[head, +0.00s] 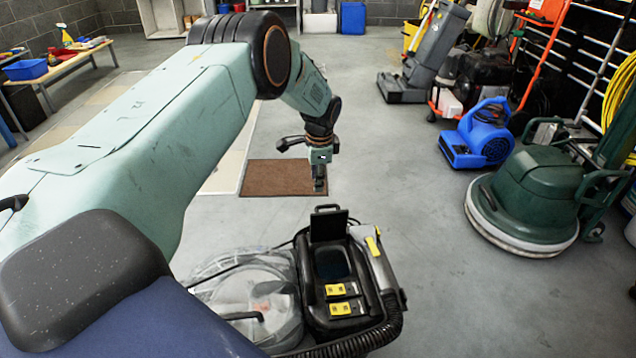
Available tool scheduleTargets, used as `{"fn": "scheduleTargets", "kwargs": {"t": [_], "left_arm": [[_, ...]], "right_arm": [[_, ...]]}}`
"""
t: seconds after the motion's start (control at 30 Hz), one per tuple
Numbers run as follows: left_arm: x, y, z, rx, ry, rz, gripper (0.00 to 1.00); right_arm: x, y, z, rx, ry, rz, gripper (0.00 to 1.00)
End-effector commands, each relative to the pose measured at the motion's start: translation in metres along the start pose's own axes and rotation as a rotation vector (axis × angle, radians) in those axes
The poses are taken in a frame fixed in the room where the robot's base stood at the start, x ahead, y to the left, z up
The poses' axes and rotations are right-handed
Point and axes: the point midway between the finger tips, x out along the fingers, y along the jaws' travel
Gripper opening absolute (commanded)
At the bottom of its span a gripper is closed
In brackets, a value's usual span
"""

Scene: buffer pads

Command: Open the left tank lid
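A black portable cleaning machine (313,300) stands on the floor at the lower centre, with two yellow labels on its front. A dark lid-like panel (328,227) with a handle at its top stands upright at the machine's far end, behind a dark recess (332,263). I cannot tell for sure that this panel is the left tank lid. My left gripper (319,184) points down beyond the panel and appears apart from it, over a brown mat. Its fingers are too small to tell open from shut. My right gripper is out of view.
The brown mat (262,178) lies beyond. A blue blower (478,138) and green floor machine (530,200) stand right. Floor between is clear.

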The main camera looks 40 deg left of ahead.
Motion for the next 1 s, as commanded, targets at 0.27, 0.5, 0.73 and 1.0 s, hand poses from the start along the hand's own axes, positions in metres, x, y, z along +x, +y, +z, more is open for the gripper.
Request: {"fn": "scheduleTargets", "kwargs": {"t": [0.27,0.5,0.73,1.0], "left_arm": [[-0.001,0.000,0.000,0.000,0.000,0.000,0.34],[0.000,0.000,0.000,-0.001,0.001,0.000,0.34],[-0.019,-0.001,-0.001,-0.002,0.003,-0.001,0.34],[-0.072,-0.001,-0.001,-0.002,0.004,-0.001,0.34]], "right_arm": [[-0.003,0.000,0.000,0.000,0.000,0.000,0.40],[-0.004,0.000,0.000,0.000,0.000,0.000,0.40],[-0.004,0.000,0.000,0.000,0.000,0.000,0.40],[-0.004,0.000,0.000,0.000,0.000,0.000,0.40]]}}
